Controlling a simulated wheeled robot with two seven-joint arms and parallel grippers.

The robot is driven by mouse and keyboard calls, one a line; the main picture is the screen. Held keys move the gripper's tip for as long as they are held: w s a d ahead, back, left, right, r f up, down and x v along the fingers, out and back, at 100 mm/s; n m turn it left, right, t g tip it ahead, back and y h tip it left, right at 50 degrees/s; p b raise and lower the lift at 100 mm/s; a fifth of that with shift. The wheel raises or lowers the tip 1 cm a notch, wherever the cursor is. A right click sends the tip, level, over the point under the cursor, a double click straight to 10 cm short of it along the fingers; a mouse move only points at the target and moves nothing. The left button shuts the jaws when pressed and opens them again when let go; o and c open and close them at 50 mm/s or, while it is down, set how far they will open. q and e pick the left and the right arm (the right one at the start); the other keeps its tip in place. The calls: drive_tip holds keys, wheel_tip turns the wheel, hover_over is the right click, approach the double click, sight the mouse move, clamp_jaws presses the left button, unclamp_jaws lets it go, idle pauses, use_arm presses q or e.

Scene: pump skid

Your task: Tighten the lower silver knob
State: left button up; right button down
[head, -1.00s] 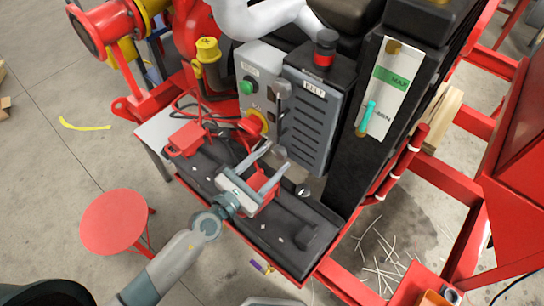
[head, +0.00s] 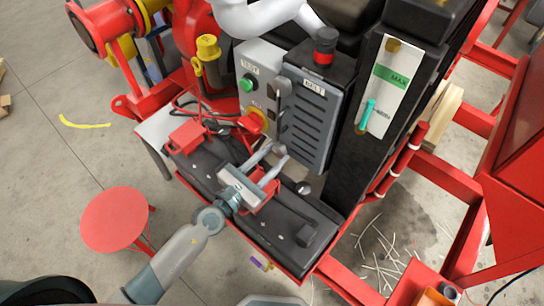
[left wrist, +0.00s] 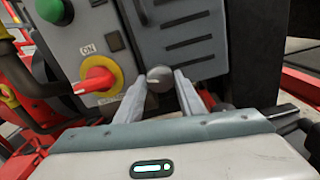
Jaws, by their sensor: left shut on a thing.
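The fingers partly hide the knob's sides. A second silver knob (head: 283,86) sits higher on the panel, apart from my gripper. My right gripper is not in view.
A red stool (head: 114,220) stands at lower left.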

use_arm(q)
drive_tip(key=n, duration=0.2)
drive_tip(key=shift+n, duration=0.4)
drive_tip(key=shift+n+p, duration=0.55)
drive_tip(key=shift+n, duration=1.35)
drive_tip(key=o, duration=1.1)
drive_tip(key=shift+c, duration=0.2)
